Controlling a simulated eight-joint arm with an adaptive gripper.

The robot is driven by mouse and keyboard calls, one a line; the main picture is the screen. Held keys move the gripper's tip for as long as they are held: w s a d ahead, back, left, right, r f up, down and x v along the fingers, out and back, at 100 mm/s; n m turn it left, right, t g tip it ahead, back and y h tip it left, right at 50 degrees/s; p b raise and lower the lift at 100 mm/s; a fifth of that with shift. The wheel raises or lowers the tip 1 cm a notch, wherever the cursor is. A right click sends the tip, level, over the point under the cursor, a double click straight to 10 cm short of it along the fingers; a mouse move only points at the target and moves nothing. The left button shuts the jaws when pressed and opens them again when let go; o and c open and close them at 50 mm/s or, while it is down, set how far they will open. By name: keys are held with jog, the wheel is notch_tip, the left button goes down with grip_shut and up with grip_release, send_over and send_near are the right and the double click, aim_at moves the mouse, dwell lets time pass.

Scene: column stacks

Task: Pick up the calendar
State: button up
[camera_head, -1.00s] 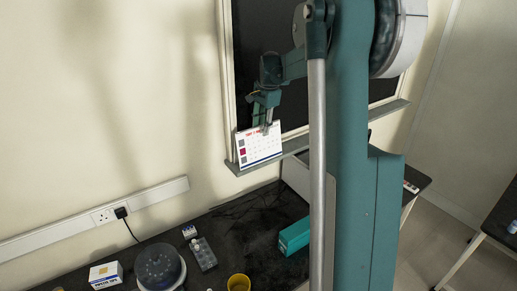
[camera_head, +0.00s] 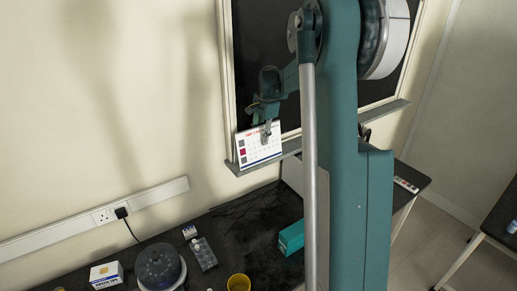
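The calendar (camera_head: 255,151) is a small white desk calendar with a red heading, a date grid and a dark blue bottom band. It stands on the narrow ledge below the dark board, at the ledge's left end. My gripper (camera_head: 266,136) is at the calendar's upper right part, with its fingers pointing down and overlapping the top edge. The gripper is small here, and I cannot tell whether its fingers are apart or closed on the calendar.
The ledge (camera_head: 290,148) runs right below the dark board (camera_head: 262,52). Below, a black table (camera_head: 236,222) bears a teal box (camera_head: 291,238), a yellow cup (camera_head: 239,283), a round dark device (camera_head: 159,267) and a white box (camera_head: 106,275). A socket strip (camera_head: 160,193) is on the wall.

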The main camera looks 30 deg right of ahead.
aim_at(261, 129)
jog(key=shift+w+f, duration=0.1)
jog(key=shift+f, duration=0.45)
jog(key=c, duration=1)
jog(key=shift+r, duration=0.1)
jog(key=shift+s+r, duration=0.25)
jog(key=shift+r, duration=0.1)
notch_tip(261, 129, up, 6)
jog(key=shift+r+b, duration=0.15)
jog(key=shift+b, duration=0.2)
jog(key=s+b, duration=0.1)
jog(key=s, duration=1.8)
jog(key=shift+s, duration=0.25)
